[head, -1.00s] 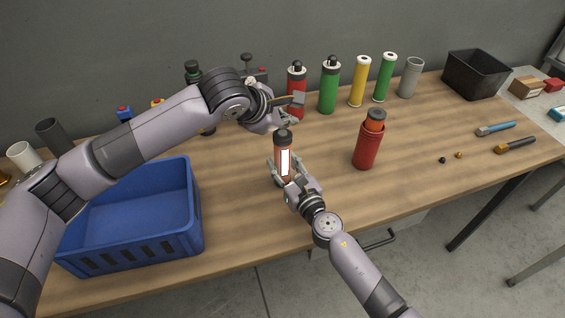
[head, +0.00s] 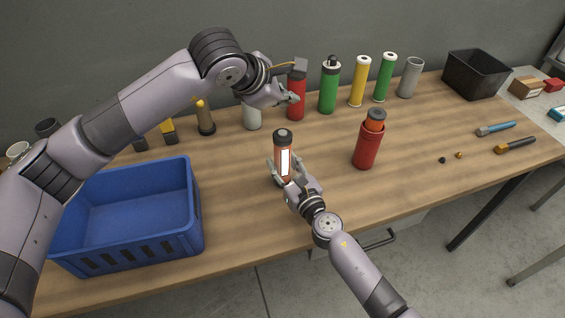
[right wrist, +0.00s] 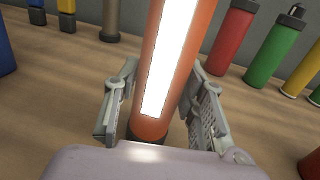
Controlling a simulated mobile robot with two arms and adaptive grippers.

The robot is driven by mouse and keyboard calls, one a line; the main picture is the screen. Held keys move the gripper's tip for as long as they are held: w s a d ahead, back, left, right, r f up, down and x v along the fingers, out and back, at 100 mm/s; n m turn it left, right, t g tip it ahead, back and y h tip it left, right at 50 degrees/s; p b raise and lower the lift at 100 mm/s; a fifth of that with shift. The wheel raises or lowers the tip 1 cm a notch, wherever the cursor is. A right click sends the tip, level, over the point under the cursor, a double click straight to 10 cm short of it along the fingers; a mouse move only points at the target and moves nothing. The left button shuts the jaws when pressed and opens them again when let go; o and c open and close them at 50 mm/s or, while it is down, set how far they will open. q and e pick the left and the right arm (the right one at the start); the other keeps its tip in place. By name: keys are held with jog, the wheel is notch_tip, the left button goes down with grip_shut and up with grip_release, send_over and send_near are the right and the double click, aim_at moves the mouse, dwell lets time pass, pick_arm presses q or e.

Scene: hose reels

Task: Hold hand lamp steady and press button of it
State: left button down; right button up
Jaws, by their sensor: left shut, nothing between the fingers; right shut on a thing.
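The hand lamp (head: 285,155) is an orange cylinder with a dark cap and a bright white light strip, standing upright on the wooden table. My right gripper (head: 287,184) is shut on its lower part. In the right wrist view the lamp (right wrist: 172,70) rises between the two fingers (right wrist: 163,105), with the strip glowing. My left gripper (head: 289,98) is shut and empty, above and behind the lamp, clear of its cap and in front of a red bottle. The button cannot be made out.
A blue crate (head: 125,250) stands at the left. Several bottles and tubes line the back, among them a green bottle (head: 329,88) and a yellow tube (head: 358,82). A red container (head: 367,148) stands right of the lamp. The table's front middle is clear.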

jog(key=o, duration=1.4)
